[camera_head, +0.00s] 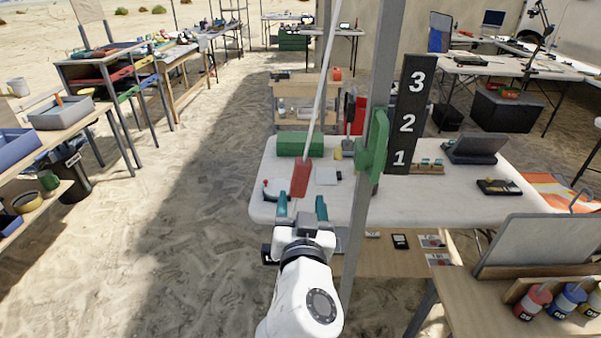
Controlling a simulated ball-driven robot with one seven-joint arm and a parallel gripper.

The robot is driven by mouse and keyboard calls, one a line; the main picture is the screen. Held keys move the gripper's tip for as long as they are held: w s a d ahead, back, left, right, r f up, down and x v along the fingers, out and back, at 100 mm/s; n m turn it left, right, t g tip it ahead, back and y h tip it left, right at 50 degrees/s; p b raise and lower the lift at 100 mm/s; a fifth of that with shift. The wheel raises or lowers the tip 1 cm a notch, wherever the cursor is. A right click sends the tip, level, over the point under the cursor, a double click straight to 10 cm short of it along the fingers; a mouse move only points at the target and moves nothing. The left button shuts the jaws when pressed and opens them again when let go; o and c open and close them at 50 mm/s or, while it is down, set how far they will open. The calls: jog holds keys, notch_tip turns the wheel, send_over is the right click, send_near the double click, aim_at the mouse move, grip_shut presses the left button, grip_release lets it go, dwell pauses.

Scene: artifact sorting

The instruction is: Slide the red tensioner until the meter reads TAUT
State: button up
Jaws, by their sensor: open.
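The red tensioner (300,178) is a small red block on a pale, slanted rope (320,90) that runs up out of the top of the view. It shows just above my gripper (301,207), with the white table behind it. My gripper has two teal fingers, spread apart and empty, pointing up toward the tensioner's lower end. I cannot tell whether the fingers touch it. No meter reading is legible.
A grey metal pole (372,130) with a green clamp (374,145) stands close on the right. The white table (400,205) holds a green box (300,144) and a black numbered board (408,115). Shelves (60,115) stand at left. Sandy ground (160,230) is open at left-centre.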

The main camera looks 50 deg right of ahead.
aim_at(300, 172)
jog(key=p+x, duration=0.3)
jog(key=x, duration=0.7)
jog(key=shift+w+d, duration=0.15)
jog(key=shift+d, duration=0.15)
grip_shut()
